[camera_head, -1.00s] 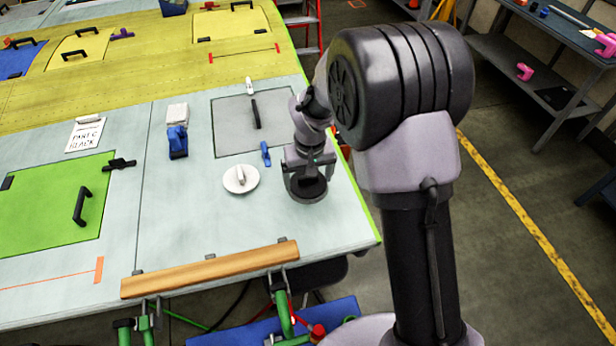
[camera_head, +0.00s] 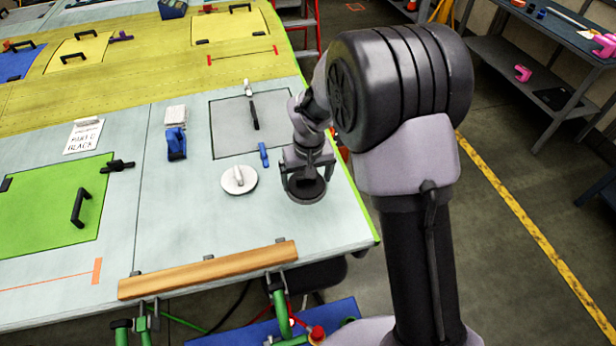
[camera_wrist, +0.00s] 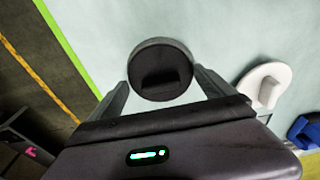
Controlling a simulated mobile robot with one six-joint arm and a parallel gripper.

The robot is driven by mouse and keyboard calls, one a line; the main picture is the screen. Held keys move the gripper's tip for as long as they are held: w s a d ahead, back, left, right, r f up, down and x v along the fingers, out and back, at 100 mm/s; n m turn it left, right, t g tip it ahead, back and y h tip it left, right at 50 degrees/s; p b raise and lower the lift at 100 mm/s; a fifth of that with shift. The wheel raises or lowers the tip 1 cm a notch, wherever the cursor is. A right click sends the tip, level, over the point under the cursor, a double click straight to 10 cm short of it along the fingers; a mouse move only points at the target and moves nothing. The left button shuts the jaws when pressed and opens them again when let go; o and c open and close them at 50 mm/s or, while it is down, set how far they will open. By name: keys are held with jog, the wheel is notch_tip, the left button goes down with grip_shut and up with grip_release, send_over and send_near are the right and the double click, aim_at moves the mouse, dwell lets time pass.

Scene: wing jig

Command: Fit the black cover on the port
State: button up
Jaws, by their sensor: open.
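The black cover (camera_head: 306,192) is a round disc with a raised grip bar, at the right end of the pale work surface. In the wrist view the black cover (camera_wrist: 160,58) lies between and just beyond my fingertips. My gripper (camera_head: 307,176) is open above it, one finger at each side; the fingers (camera_wrist: 163,82) show a gap around the grip bar. I cannot see a port; whether one is under the black cover is hidden. A white round cover (camera_head: 239,187) with a white grip lies left of the black one.
A small blue item (camera_head: 263,155) and a grey panel (camera_head: 232,131) with a black handle are behind. A blue tool (camera_head: 176,145) stands farther left. A wooden bar (camera_head: 207,270) runs along the front edge. A sign (camera_head: 84,137) reads "BLACK".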

aim_at(308, 189)
jog(key=r, duration=0.3)
jog(key=shift+a+r+p, duration=0.2)
jog(key=shift+r+p, duration=0.1)
jog(key=shift+p, duration=0.1)
jog(key=s+d+r+m, duration=0.1)
jog(key=s+r, duration=0.1)
jog(key=r, duration=0.4)
jog(key=s+d+r+t+p, duration=0.1)
jog(key=s+r, duration=0.2)
jog(key=r, duration=0.2)
jog(key=s+d+r+m, duration=0.1)
jog(key=s+r, duration=0.1)
jog(key=r, duration=0.4)
jog(key=s+d+r+m+t+y, duration=0.1)
jog(key=s+d+r+m, duration=0.1)
jog(key=s, duration=0.7)
jog(key=s+d+r+m+t, duration=0.1)
jog(key=s+r+m+t, duration=0.1)
jog(key=s, duration=0.8)
jog(key=shift+d+r+m+y, duration=0.3)
jog(key=shift+d+r+y, duration=0.05)
jog(key=shift+d+y, duration=0.05)
jog(key=shift+f, duration=0.1)
notch_tip(308, 189, down, 20)
jog(key=b, duration=2)
jog(key=shift+f, duration=0.15)
